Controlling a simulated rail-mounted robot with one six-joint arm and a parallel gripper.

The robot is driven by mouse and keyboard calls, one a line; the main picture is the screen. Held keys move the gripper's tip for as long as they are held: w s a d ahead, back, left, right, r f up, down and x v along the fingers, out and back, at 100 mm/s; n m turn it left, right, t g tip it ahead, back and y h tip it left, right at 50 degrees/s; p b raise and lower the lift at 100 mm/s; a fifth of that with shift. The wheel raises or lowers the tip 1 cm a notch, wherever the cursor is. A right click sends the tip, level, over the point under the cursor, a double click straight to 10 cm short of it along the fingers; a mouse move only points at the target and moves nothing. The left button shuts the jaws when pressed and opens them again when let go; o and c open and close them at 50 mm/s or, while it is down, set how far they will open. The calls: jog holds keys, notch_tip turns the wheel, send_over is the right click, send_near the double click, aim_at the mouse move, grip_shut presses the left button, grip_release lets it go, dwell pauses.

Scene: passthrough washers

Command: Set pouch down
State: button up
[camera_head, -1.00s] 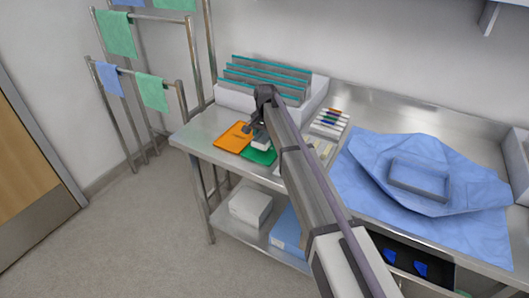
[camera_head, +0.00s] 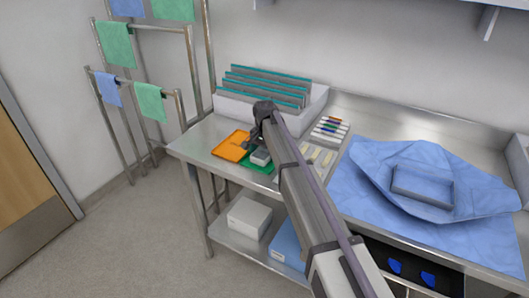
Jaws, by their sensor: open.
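A small grey-white packet, which looks like the pouch (camera_head: 261,156), lies on the green mat (camera_head: 250,166) near the left end of the steel table. An orange mat (camera_head: 231,147) lies beside it on the left. My gripper (camera_head: 251,143) is open just above and behind the packet, close to the boundary of the two mats. The fingers are small and dark here, and my arm hides part of the green mat's right side. I cannot tell whether a finger touches the packet.
A white rack (camera_head: 240,105) with upright teal-edged pouches stands behind. A blue wrap (camera_head: 385,180) with a tray-shaped bundle covers the table's right. White (camera_head: 249,217) and blue boxes sit on the lower shelf.

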aim_at(265, 151)
jog(key=shift+r, duration=0.1)
notch_tip(265, 151, up, 12)
jog(key=p, duration=1.2)
jog(key=shift+s, duration=0.1)
jog(key=s+d+n, duration=0.1)
jog(key=s+d, duration=0.7)
jog(key=s, duration=0.3)
jog(key=s+d+n, duration=0.2)
jog(key=s+d, duration=0.6)
jog(key=s, duration=0.4)
jog(key=s+d+n, duration=0.1)
jog(key=s+d, duration=0.7)
jog(key=s, duration=0.4)
jog(key=shift+s+n, duration=0.15)
jog(key=shift+n, duration=0.25)
jog(key=shift+d, duration=0.1)
